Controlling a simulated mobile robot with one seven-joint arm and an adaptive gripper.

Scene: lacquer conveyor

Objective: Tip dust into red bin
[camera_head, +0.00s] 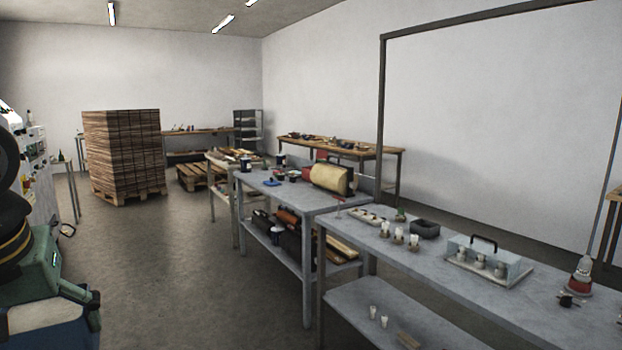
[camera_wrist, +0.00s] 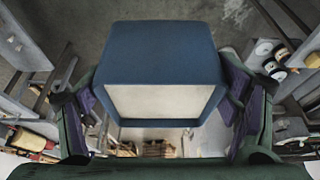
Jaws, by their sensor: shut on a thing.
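My gripper (camera_wrist: 163,100) is shut on a dark blue box-shaped container (camera_wrist: 160,50), with one finger on each side of it in the wrist view. A pale, flat area fills the container's near face; I cannot tell whether it is dust, lining or a plain surface. In the head view my gripper (camera_head: 78,292) is at the lower left, and part of the blue container (camera_head: 50,335) shows below it, cut off by the picture's edge. I cannot make out a red bin for certain. A small red object (camera_head: 321,155) shows at the far bench, partly hidden.
A grey bench (camera_head: 352,232) at the right carries small white cups, a dark tray (camera_head: 425,229) and a clear-covered box (camera_head: 490,258). Another grey table (camera_head: 300,201) holds a yellowish roll (camera_head: 330,178). A tall wooden stack (camera_head: 122,152) stands far back. The floor between is clear.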

